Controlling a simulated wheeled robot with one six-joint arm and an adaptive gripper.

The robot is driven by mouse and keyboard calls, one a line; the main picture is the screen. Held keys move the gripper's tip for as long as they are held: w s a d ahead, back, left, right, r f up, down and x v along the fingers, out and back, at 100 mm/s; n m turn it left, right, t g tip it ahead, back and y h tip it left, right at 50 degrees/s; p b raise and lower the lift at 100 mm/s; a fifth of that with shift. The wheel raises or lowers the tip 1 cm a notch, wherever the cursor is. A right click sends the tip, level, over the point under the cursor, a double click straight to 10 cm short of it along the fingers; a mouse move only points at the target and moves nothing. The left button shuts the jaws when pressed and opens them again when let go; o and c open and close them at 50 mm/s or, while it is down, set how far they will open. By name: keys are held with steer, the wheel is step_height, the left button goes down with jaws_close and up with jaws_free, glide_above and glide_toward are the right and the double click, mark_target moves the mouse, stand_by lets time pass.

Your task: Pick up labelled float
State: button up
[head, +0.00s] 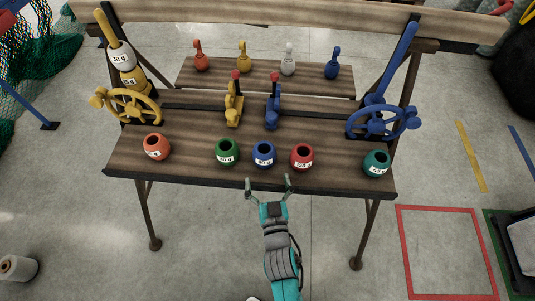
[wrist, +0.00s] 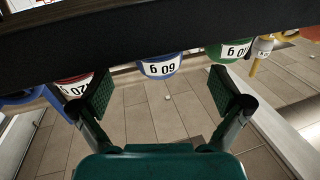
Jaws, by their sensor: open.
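Five round floats with white labels stand in a row on the bench: orange (head: 156,147), green (head: 227,152), blue (head: 263,155), red (head: 301,157) and teal (head: 376,163). Each has a dark hole on top. My gripper (head: 268,181) is open and empty at the bench's front edge, just in front of the blue and red floats, touching none. In the wrist view the labels look upside down. The blue float (wrist: 160,66) shows between my open fingers (wrist: 164,92), with the red float (wrist: 75,86) and green float (wrist: 235,50) on either side, all partly hidden by a dark band.
The wooden bench (head: 190,180) has a yellow handwheel (head: 125,105) at left and a blue one (head: 384,121) at right. Yellow (head: 234,108) and blue (head: 272,112) levers stand behind the floats. Small coloured pieces stand on a rear shelf (head: 265,75). Clear floor lies in front.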

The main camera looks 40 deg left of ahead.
mark_target(266, 165)
steer(key=shift+x, duration=3.35)
steer(key=shift+w+d+r, duration=0.1)
steer(key=shift+w+d, duration=0.05)
steer(key=c, duration=1.3)
steer(key=shift+o, duration=0.2)
